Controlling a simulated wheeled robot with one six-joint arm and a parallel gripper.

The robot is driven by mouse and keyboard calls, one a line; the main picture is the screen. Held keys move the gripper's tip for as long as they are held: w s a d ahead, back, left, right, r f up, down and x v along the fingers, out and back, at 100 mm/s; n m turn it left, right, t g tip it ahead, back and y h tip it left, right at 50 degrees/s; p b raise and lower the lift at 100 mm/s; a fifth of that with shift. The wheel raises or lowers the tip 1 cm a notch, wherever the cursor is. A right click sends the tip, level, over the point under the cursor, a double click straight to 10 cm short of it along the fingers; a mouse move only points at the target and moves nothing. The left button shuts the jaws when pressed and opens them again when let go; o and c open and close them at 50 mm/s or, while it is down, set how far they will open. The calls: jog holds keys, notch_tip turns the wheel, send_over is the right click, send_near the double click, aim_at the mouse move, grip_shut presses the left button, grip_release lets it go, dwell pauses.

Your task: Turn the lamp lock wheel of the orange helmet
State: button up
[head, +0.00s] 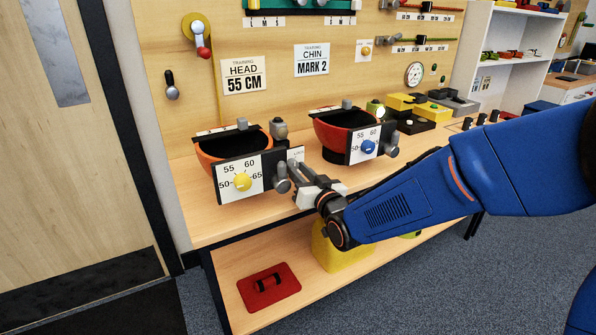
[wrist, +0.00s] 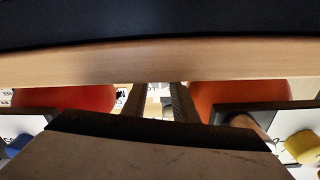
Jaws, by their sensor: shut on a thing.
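The orange helmet (head: 218,148) sits at the left of the bench in the head view, upside down with its bowl open upward. A white dial plate (head: 233,186) with a yellow knob (head: 243,181) is on its front. The grey lamp lock wheel (head: 282,178) is at the plate's right edge. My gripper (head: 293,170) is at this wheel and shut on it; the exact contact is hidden. In the wrist view the two fingers (wrist: 160,100) are a little apart, between the orange helmet (wrist: 240,91) on the right and the red helmet (wrist: 65,97) on the left.
The red helmet (head: 345,128) with a blue knob (head: 369,146) stands close to the right of my gripper. A yellow block (head: 340,250) and a red mat (head: 268,287) are on the lower shelf. Signs (head: 243,76) hang on the back board.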

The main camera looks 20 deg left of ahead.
jog(key=n, duration=0.4)
jog(key=shift+n, duration=0.4)
jog(key=n, duration=0.5)
jog(key=shift+y, duration=0.3)
jog(key=o, duration=1)
jog(key=shift+o, duration=0.2)
jog(key=shift+d, duration=0.1)
